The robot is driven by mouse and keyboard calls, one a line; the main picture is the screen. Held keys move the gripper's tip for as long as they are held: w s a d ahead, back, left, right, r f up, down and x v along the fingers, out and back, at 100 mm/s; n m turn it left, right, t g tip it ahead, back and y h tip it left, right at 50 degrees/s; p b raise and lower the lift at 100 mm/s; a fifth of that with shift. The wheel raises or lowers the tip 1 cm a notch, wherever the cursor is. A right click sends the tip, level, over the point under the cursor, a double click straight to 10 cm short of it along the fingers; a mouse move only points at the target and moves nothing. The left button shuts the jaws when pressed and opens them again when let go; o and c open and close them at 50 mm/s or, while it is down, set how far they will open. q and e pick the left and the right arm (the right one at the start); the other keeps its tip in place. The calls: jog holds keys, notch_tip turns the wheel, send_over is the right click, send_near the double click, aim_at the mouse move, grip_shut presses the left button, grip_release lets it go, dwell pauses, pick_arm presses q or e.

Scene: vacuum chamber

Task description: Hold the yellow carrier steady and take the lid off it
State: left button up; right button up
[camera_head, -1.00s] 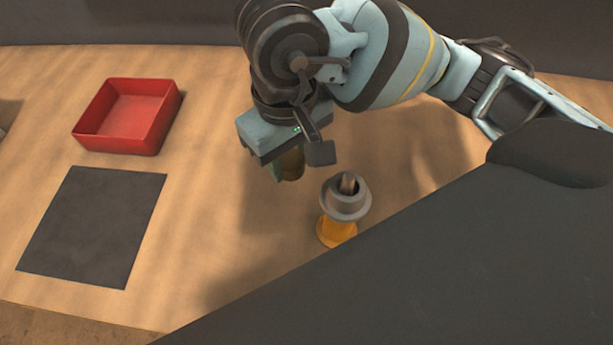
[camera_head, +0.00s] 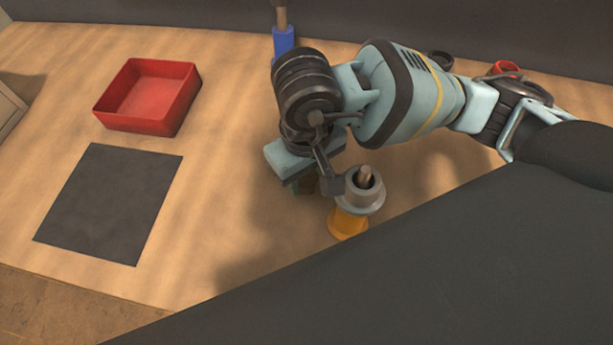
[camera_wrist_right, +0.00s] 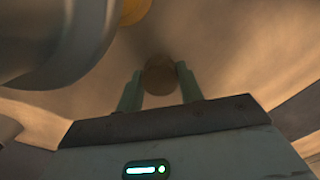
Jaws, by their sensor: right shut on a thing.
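The yellow carrier (camera_head: 347,223) stands upright on the table right of centre. Its grey upper part (camera_head: 362,198) is open at the top, and a brown rod end (camera_head: 366,176) shows inside. In the right wrist view the grey part (camera_wrist_right: 55,45) and a bit of yellow (camera_wrist_right: 134,9) fill the upper left. My right gripper (camera_head: 306,186) is just left of the carrier. Its fingers are shut on a round brown piece (camera_wrist_right: 160,74), possibly the lid; I cannot tell for sure. My left gripper is out of view, and nothing visible holds the carrier.
A red tray (camera_head: 177,112) and a flat black mat (camera_head: 110,200) lie at the left. A blue holder (camera_head: 284,41) with a brown rod stands at the back. A red ring-shaped thing (camera_head: 506,68) and a dark one (camera_head: 440,60) are behind my arm. Table between mat and gripper is clear.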

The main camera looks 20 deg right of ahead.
aim_at(306, 178)
jog(key=shift+f, duration=0.9)
jog(key=shift+f, duration=0.1)
jog(key=shift+f, duration=0.15)
jog(key=o, duration=1.1)
notch_tip(306, 178, up, 12)
jog(key=shift+r, duration=0.25)
jog(key=shift+s, duration=0.1)
